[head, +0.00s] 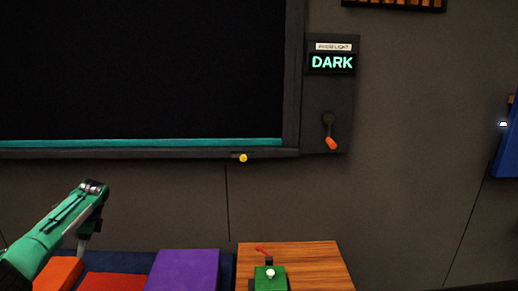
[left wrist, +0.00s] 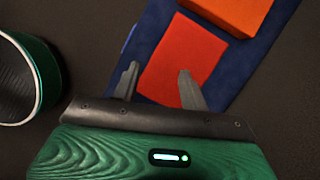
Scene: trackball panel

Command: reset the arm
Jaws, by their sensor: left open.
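My left arm comes in from the lower left in the head view, green with a dark wrist part. My left gripper (head: 84,244) points down near the orange and red blocks. In the left wrist view its two grey fingers (left wrist: 158,84) stand apart with nothing between them. Beneath them lies a flat red-orange block (left wrist: 185,62) on a blue mat (left wrist: 262,50). I cannot tell how high the fingers are above it. My right gripper is in neither view.
A purple block (head: 185,270) and a wooden board (head: 305,262) with a green, white-topped device (head: 270,280) stand at the bottom. A dark wall screen (head: 140,70) and a "DARK" panel (head: 331,63) with an orange-tipped lever (head: 331,141) are behind. A green-rimmed round container (left wrist: 50,65) is left.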

